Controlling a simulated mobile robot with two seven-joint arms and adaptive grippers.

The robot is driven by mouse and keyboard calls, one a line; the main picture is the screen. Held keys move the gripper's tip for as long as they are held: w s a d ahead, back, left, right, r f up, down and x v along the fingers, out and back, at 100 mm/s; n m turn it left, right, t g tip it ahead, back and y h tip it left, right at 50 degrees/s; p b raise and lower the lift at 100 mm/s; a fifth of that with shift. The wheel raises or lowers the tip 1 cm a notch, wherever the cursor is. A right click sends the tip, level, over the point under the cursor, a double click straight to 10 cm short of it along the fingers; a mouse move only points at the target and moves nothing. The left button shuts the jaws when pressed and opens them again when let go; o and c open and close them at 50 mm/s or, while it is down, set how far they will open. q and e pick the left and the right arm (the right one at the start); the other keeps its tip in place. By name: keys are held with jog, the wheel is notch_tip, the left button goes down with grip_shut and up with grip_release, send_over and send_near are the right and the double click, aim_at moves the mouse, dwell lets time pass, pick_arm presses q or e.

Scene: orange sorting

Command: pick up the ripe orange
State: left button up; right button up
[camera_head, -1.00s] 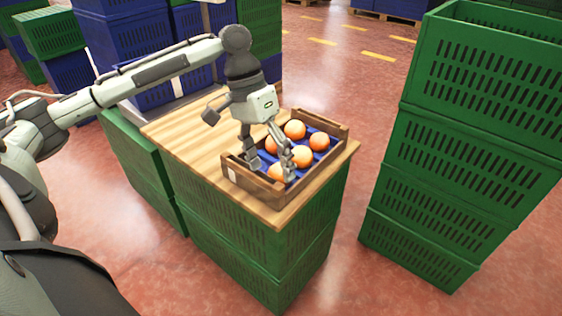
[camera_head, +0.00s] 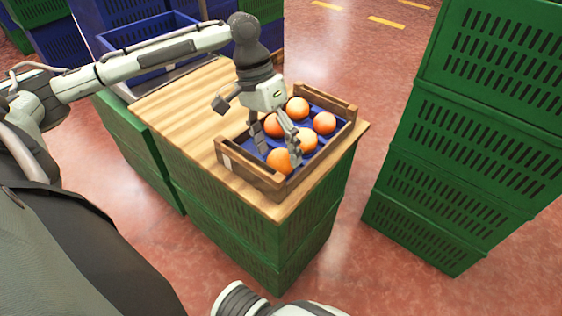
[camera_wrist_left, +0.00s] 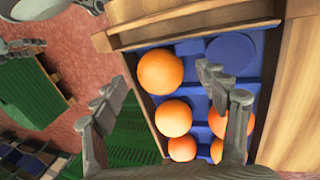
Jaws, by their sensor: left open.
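Several oranges sit in a blue-lined wooden crate (camera_head: 250,174) on a wooden tabletop. The nearest orange (camera_head: 280,161) in the head view lies between the fingers of my left gripper (camera_head: 279,152) as seen from there. In the left wrist view, one orange (camera_wrist_left: 160,72) and a second orange (camera_wrist_left: 173,118) show between the open fingers of the left gripper (camera_wrist_left: 160,88). No orange is gripped. The right finger covers part of another orange (camera_wrist_left: 217,121). All the fruit looks similarly orange; I cannot tell which is the ripe one.
The tabletop (camera_head: 190,115) left of the crate is bare. An empty blue crate (camera_head: 150,36) stands beyond its far left side. A tall stack of green crates (camera_head: 440,155) stands to the right, with open red floor (camera_head: 345,205) between. One liner cup (camera_wrist_left: 230,50) is empty.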

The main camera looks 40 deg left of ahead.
pick_arm(q)
jog(key=shift+x, duration=0.8)
jog(key=shift+f, duration=0.2)
jog(key=c, duration=1.2)
jog(key=shift+c, duration=0.6)
pick_arm(e)
jog(key=shift+s+r, duration=0.1)
jog(key=shift+r, duration=0.5)
